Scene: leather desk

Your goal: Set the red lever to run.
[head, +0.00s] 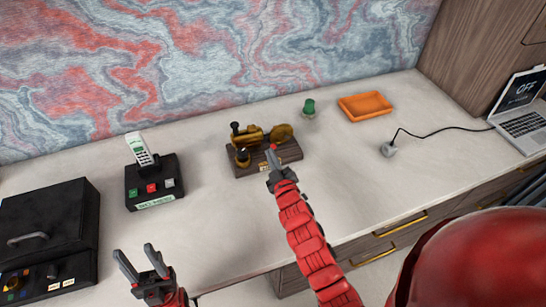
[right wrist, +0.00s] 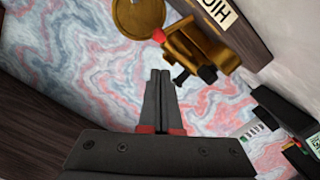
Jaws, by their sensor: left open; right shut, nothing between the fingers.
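A brass model engine (head: 262,137) with a round flywheel stands on a dark wooden base (head: 290,152) at the middle of the desk. It also shows upside down at the top of the right wrist view (right wrist: 190,45). A small red tip (right wrist: 158,36), apparently the red lever, shows beside the flywheel; its setting cannot be read. My right gripper (head: 272,158) is shut and empty, at the front of the engine, overlapping the base; contact cannot be told. Its closed fingers (right wrist: 160,76) point toward the engine. My left gripper (head: 134,260) is open and empty, front left.
A black box with a handset (head: 140,149) and coloured buttons stands left of the engine. A larger black case (head: 45,225) is far left. A green-topped item (head: 309,107), an orange tray (head: 366,106), a corded grey object (head: 388,149) and a laptop (head: 523,122) are right.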

